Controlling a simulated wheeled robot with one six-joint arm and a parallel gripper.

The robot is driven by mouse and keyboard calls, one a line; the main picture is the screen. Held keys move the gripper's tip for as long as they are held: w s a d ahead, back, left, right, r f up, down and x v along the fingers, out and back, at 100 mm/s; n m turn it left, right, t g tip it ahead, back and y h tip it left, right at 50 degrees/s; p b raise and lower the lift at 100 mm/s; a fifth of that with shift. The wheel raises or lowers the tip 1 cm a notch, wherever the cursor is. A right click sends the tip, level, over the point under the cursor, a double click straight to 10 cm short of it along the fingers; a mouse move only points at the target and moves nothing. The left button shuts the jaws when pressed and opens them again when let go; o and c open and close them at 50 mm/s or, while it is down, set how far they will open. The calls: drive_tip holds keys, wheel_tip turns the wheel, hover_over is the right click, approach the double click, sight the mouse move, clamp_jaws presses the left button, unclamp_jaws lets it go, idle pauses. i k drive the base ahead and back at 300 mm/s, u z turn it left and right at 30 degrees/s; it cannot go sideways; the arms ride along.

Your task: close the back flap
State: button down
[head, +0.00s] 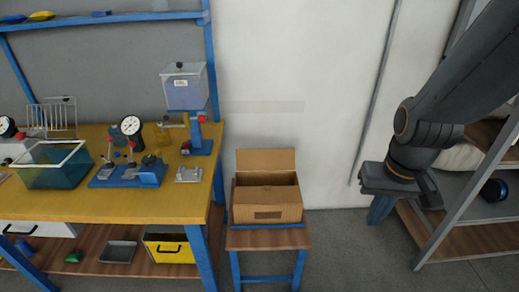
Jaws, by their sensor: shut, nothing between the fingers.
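An open cardboard box (267,206) stands on a small wooden-topped stand in the middle of the head view. Its back flap (266,160) stands up, roughly upright, behind the opening. The other flaps are hard to make out. The inside of the box is shadowed and its contents cannot be told. My gripper (381,210) hangs at the right, pointing down, well clear of the box. It is shut with nothing in it.
The stand (268,238) has blue legs. Left of it is a workbench (100,207) with a teal bin (52,174), gauges and a blue press. A shelf rack (468,240) stands at the right. The floor between stand and rack is clear.

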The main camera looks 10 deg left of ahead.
sight(251, 159)
drive_tip(key=u, duration=0.3)
drive_tip(key=i, duration=1)
